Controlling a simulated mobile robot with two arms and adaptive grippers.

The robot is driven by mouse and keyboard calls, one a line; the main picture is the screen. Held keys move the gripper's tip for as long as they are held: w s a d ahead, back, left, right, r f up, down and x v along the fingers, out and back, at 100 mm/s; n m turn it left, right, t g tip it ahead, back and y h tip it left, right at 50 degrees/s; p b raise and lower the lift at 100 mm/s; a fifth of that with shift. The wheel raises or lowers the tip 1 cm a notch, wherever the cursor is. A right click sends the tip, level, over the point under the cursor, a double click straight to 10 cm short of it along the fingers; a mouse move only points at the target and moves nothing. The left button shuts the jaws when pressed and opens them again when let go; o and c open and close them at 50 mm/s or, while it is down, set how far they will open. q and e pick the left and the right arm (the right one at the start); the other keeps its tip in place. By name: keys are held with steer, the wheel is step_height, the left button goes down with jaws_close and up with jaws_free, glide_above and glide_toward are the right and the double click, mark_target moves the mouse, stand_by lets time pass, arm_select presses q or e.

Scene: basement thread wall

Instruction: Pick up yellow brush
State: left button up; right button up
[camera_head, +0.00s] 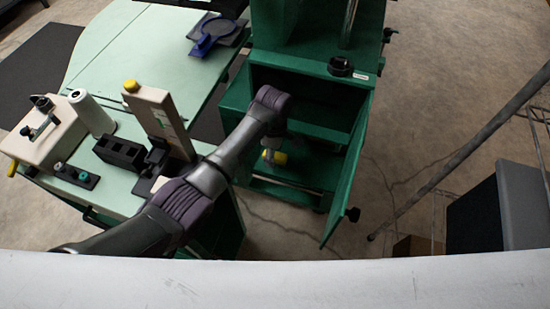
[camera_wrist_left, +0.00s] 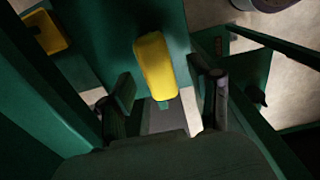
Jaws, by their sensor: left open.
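The yellow brush (camera_head: 275,157) shows low inside the open green cabinet, just below the end of my left arm. In the left wrist view the yellow brush (camera_wrist_left: 156,65) is a rounded yellow block with a small green part at its lower end. My left gripper (camera_wrist_left: 170,92) is open, with one dark finger on each side of the brush's lower end. I cannot tell whether either finger touches it. In the head view my left gripper (camera_head: 275,143) is mostly hidden by its own wrist. My right gripper is not in view.
The green cabinet door (camera_head: 347,175) stands open to the right of my arm. A shelf edge (camera_head: 310,122) crosses the cabinet. A yellow piece (camera_wrist_left: 46,32) lies at the upper left of the wrist view. A pale green table (camera_head: 130,50) with a sewing machine (camera_head: 45,130) stands left.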

arm_select(q)
step_height(320, 180, down, 2)
steer(key=shift+w+f, duration=0.1)
steer(key=shift+f, duration=0.3)
jaws_close()
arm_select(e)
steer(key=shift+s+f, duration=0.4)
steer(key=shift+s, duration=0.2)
arm_select(q)
steer(key=shift+r, duration=0.45)
step_height(320, 180, up, 9)
steer(key=shift+r+p, duration=0.1)
steer(key=shift+p, duration=0.6)
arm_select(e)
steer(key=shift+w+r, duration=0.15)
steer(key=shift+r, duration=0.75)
